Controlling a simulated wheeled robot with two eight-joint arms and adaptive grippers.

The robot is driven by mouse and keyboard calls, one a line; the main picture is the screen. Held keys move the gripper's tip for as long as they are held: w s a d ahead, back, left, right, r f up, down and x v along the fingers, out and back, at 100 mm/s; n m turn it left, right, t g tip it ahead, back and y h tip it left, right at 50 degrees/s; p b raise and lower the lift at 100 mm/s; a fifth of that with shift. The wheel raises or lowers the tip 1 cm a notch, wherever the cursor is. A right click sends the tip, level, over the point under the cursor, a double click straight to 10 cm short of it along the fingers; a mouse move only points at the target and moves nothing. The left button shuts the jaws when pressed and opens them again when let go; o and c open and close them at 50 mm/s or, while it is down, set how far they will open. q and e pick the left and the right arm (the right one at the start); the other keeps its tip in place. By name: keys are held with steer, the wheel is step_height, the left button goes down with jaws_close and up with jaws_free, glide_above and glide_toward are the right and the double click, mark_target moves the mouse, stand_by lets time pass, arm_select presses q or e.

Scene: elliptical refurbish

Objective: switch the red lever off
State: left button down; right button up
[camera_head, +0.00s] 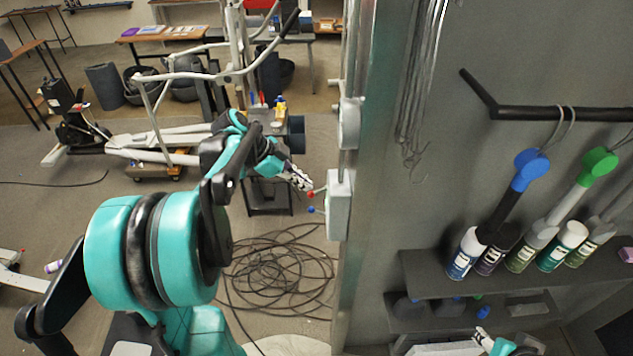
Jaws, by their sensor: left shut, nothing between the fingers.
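The red lever (310,194) is a small red-tipped handle on the side of a light grey switch box (340,206) fixed to the edge of the wall panel. A blue-tipped lever (311,209) sits just below it on the same box. My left gripper (301,181) is shut and empty, just above and left of the red lever. Its tips are very close to the lever; I cannot tell whether they touch. Part of my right gripper (482,336) shows at the bottom right edge, below the shelves and far from the lever; its jaws are not clear.
A second grey box (349,123) is above the switch box. Coiled black cable (280,270) lies on the floor below. An elliptical machine (165,140) stands behind my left arm. Right of the panel, shelves (450,284) hold spray cans under a black rail (545,112).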

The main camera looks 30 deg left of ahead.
arm_select(q)
steer(key=shift+d+r, duration=0.25)
arm_select(e)
steer(key=shift+d+r, duration=0.1)
steer(key=shift+r, duration=0.15)
arm_select(q)
steer(key=shift+w+d+r+p, duration=0.3)
steer(key=shift+w+d, duration=0.1)
steer(key=shift+d, duration=0.15)
arm_select(e)
steer(key=shift+r, duration=0.15)
